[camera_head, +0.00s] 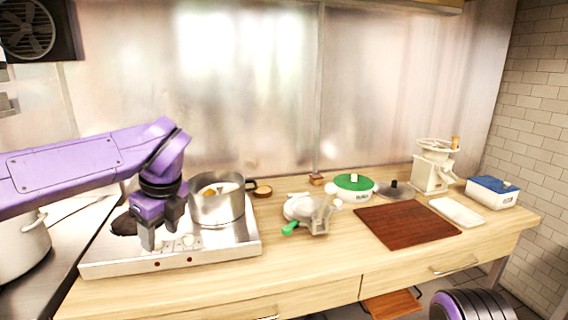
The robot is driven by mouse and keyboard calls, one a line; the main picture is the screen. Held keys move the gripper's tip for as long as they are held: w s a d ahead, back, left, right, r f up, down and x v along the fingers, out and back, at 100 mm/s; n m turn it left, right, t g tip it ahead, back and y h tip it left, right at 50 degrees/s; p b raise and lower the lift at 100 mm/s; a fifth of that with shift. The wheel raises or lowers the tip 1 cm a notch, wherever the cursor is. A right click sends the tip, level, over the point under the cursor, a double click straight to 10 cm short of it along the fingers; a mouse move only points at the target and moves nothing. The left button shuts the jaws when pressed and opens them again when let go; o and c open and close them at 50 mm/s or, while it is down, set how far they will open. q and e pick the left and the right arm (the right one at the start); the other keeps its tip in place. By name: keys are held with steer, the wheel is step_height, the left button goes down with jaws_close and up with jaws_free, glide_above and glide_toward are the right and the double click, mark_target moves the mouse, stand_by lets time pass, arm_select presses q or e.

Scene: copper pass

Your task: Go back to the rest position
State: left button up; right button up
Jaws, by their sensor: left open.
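My left arm comes in from the left, and my left gripper (162,232) hangs with its fingers down over the left part of the silver stove plate (170,262). Its fingers are apart and nothing shows between them. A steel pot (218,208) stands on the plate just right of the gripper, with something yellowish inside. A dark item (124,225) lies behind and left of the gripper, partly hidden by it. My right gripper is not seen; only a purple and dark part of my own body shows at the bottom right.
On the wooden counter are a green-lidded pot (353,188), a metal device with a green handle (310,213), a brown board (407,225), a white tray (456,211), a cream grinder (432,170) and a blue-lidded box (492,193). A white pot (22,250) stands at far left.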

arm_select(q)
steer(key=w+a+f+m+t+y, duration=0.2)
steer(key=f+m+y, duration=0.1)
steer(key=f+m, duration=0.25)
steer(key=w+a+f+m+t+y, duration=0.2)
steer(key=f+m, duration=0.2)
steer(key=m, duration=0.3)
steer(key=s+d+f+m+t+h+b, duration=0.1)
steer(key=s+f+m+t, duration=0.15)
steer(key=f+m, duration=0.75)
steer(key=s+d+f+m+t+h, duration=0.1)
steer(key=s+f+m, duration=0.3)
steer(key=f+m, duration=0.65)
steer(key=s+a+f+m+g+h, duration=0.1)
steer(key=s+f+m+g, duration=0.1)
steer(key=s+f, duration=0.4)
steer(key=s+a+f+m+g+h+b, duration=0.1)
steer(key=s+f+m, duration=0.3)
steer(key=s, duration=1)
steer(key=s+a+f+m+g, duration=0.2)
steer(key=s+f+m+g, duration=0.1)
steer(key=s+f, duration=0.7)
steer(key=shift+s+h, duration=0.2)
steer(key=shift+h, duration=0.2)
